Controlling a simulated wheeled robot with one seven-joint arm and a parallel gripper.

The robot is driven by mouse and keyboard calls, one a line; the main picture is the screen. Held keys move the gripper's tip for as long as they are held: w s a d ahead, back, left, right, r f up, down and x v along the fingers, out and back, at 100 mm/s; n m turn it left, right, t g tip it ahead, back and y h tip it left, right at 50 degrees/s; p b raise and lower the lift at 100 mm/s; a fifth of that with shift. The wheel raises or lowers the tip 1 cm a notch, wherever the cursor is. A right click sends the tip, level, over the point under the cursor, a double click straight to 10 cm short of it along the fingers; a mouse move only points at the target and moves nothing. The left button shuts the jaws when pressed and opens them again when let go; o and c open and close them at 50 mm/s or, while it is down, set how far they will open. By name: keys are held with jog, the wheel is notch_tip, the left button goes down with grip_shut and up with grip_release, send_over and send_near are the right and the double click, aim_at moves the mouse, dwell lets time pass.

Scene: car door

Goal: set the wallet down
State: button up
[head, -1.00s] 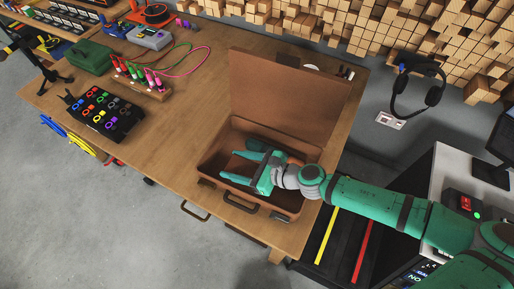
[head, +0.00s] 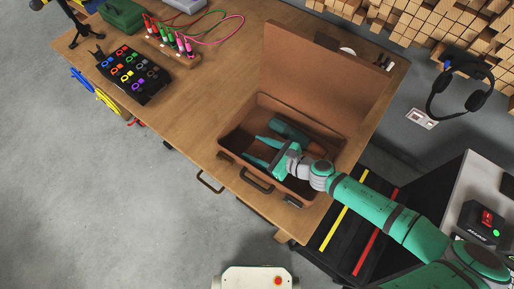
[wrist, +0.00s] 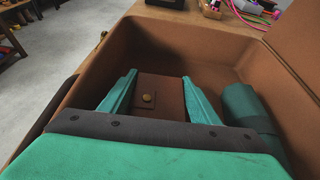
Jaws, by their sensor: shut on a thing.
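The brown wallet (wrist: 147,98) with a round brass snap sits between the teal fingers of my gripper (wrist: 153,82) in the wrist view. My gripper is shut on it. In the head view my gripper (head: 257,151) reaches down into the open brown case (head: 228,144) on the workbench, and the wallet is hard to tell from the brown lining. The wrist view also shows the case wall (wrist: 200,45) around the fingers. I cannot tell whether the wallet touches the case floor.
A dark green rolled or cylindrical item (head: 288,129) lies in the case beside my gripper. The case lid (head: 320,80) stands open behind. A black tray of coloured pieces (head: 133,74) is at the left. The bench (head: 200,110) between tray and case is clear.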

jog(key=shift+f, duration=0.2)
jog(key=o, duration=1.1)
jog(key=shift+f, duration=0.1)
jog(key=v, duration=1.2)
jog(key=shift+s, duration=0.1)
